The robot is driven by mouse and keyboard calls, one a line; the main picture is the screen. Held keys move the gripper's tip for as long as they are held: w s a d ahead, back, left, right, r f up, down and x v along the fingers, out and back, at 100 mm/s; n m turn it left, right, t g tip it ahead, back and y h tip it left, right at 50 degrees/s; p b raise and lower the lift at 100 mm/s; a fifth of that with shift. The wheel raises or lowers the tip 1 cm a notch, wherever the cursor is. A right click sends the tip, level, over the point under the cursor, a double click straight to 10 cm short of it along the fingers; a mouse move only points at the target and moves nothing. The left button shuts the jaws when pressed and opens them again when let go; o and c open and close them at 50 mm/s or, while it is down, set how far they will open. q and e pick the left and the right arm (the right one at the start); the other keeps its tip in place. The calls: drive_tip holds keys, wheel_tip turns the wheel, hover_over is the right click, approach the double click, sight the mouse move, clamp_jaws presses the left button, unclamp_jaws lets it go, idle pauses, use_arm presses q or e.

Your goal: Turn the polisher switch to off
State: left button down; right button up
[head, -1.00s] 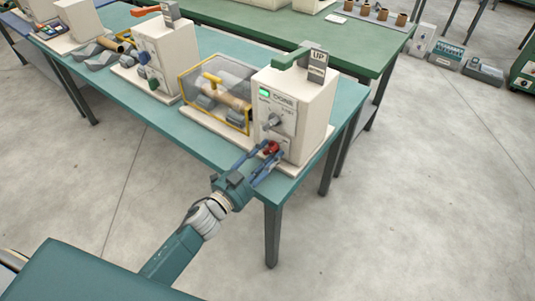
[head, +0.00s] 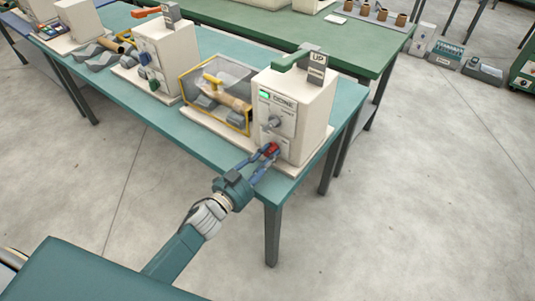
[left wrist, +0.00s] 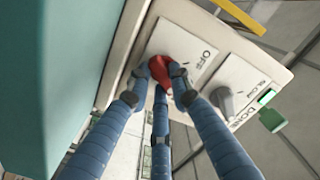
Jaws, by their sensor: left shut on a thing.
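The polisher (head: 310,110) is a white box at the right end of the teal table, with a small lit green display (head: 264,95). Its red switch knob (head: 271,148) is low on the front panel, below a grey knob (head: 274,122). My left gripper (head: 268,153) is shut on the red knob, its fingers around it. In the left wrist view the fingers (left wrist: 160,80) press on the red knob (left wrist: 161,66), beside the word OFF (left wrist: 207,59). The fingers partly hide the knob, so I cannot tell its setting. My right gripper is not in view.
A clear yellow-framed guard (head: 217,92) covers a roller left of the polisher. A green lever (head: 290,60) and an UP sign (head: 318,57) are on top. Another white machine (head: 168,55) stands further left. The floor in front is clear.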

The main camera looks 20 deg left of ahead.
use_arm(q)
drive_tip(key=n+p, duration=0.2)
drive_tip(key=n, duration=0.1)
drive_tip(key=shift+r+n, duration=0.15)
drive_tip(key=shift+n, duration=0.15)
drive_tip(key=n+p, duration=0.1)
drive_tip(key=n, duration=0.2)
drive_tip(key=shift+n, duration=0.3)
drive_tip(key=n+p, duration=0.1)
drive_tip(key=n, duration=0.2)
drive_tip(key=shift+r+n, duration=0.1)
drive_tip(key=shift+n, duration=2)
drive_tip(key=c, duration=1.5)
unclamp_jaws()
drive_tip(key=shift+c, duration=0.2)
drive_tip(key=shift+s+a, duration=0.1)
drive_tip(key=shift+s, duration=0.05)
drive_tip(key=v, duration=1.1)
drive_tip(key=shift+s, duration=0.35)
drive_tip(key=shift+a, duration=0.1)
